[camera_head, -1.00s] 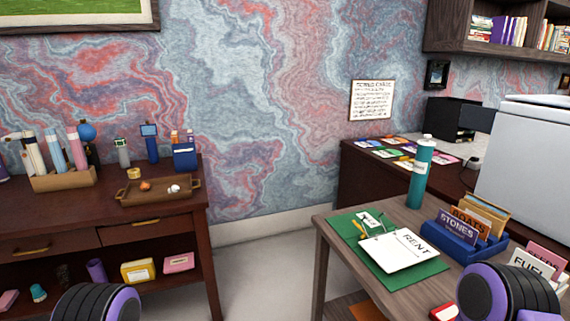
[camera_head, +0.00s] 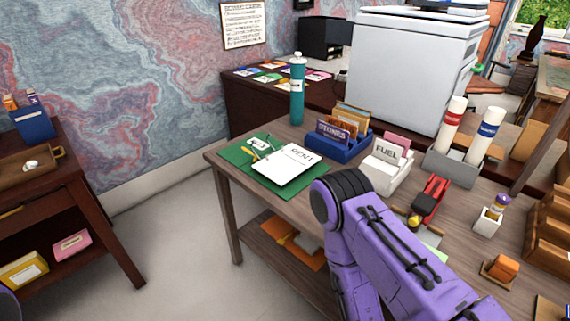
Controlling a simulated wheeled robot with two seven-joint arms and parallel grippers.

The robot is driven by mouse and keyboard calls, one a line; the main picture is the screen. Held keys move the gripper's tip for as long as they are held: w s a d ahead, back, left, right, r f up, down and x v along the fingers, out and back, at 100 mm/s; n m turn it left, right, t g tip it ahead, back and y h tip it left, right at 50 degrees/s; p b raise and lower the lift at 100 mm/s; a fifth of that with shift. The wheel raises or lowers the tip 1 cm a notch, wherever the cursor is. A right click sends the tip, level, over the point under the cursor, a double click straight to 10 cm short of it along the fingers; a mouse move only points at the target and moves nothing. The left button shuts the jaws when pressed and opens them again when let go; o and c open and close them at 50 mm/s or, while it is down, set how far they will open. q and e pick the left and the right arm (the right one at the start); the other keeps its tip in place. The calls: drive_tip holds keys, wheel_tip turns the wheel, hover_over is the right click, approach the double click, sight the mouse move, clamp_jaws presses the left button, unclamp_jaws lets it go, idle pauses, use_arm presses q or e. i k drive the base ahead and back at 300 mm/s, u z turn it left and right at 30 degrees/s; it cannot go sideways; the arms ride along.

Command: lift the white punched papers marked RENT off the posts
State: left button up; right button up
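The white papers marked RENT (camera_head: 286,166) lie on a green mat or folder (camera_head: 236,155) at the left end of the wooden desk (camera_head: 225,176). A smaller white piece and a yellow item lie beside them on the green. The posts are too small to make out clearly. My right arm comes in from the bottom right, its purple links and black joint just in front of the papers' right side; its gripper is not in view. My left gripper is not in view either.
Behind the papers stand a teal bottle (camera_head: 297,90) and a blue holder (camera_head: 338,147) with STONES cards. To the right are a white FUEL holder (camera_head: 389,171), a red tool (camera_head: 430,196) and white tubes (camera_head: 450,125). A dark side table (camera_head: 95,210) stands at left, with open floor between.

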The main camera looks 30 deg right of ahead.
sight(280, 167)
drive_tip(key=u, duration=1.35)
drive_tip(key=i, duration=0.7)
drive_tip(key=z, duration=3.55)
